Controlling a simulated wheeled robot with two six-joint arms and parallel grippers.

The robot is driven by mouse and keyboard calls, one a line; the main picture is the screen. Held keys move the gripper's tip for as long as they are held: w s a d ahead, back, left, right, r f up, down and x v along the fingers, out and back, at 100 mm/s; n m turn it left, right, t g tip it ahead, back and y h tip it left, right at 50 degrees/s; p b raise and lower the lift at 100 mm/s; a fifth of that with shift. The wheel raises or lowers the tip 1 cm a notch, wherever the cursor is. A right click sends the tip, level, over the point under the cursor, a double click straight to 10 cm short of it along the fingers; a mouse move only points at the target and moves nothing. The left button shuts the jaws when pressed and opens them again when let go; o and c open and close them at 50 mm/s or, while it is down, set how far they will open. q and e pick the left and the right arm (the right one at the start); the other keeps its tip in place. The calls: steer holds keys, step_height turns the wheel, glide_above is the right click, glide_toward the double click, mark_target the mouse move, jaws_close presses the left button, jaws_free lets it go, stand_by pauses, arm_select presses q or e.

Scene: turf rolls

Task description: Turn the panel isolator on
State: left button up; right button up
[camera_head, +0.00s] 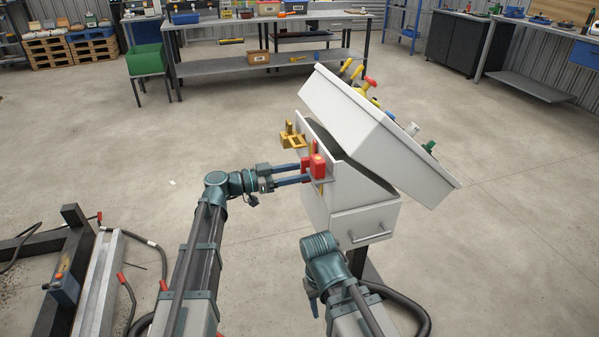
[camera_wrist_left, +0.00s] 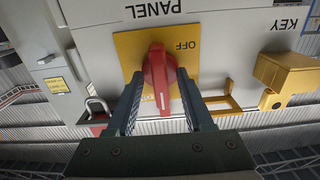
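The panel isolator is a red rotary handle (camera_wrist_left: 160,82) on a yellow plate (camera_wrist_left: 125,48) marked OFF, under the word PANEL, with the lettering upside down in the left wrist view. Its handle stands lengthwise in that picture, with a white line at its near end. In the head view the red isolator (camera_head: 318,167) is on the side of the white cabinet (camera_head: 345,205). My left gripper (camera_wrist_left: 160,78) is open, its fingers on either side of the handle with narrow gaps. It also shows in the head view (camera_head: 306,172). My right gripper is hidden behind its folded arm.
A yellow key box (camera_wrist_left: 285,80) marked KEY and a yellow bracket (camera_wrist_left: 222,103) are beside the isolator. A padlock (camera_wrist_left: 97,112) hangs on the other side. The sloped console (camera_head: 375,125) overhangs to the right. Open floor surrounds the cabinet.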

arm_select(q)
steer(key=v, duration=1.4)
steer(key=s+d+f+n+g+y, duration=0.4)
steer(key=s+d+f+g+y, duration=0.3)
steer(key=s+d+f, duration=0.65)
steer(key=s+a+f+n+t+y, duration=0.1)
steer(key=s+a+f+n+y, duration=0.6)
steer(key=s+y, duration=0.4)
step_height(320, 180, up, 25)
steer(key=w+d+p, duration=0.1)
steer(key=w+p, duration=0.1)
steer(key=p, duration=2.4)
steer(key=shift+r+p, duration=0.2)
steer(key=shift+p, duration=0.1)
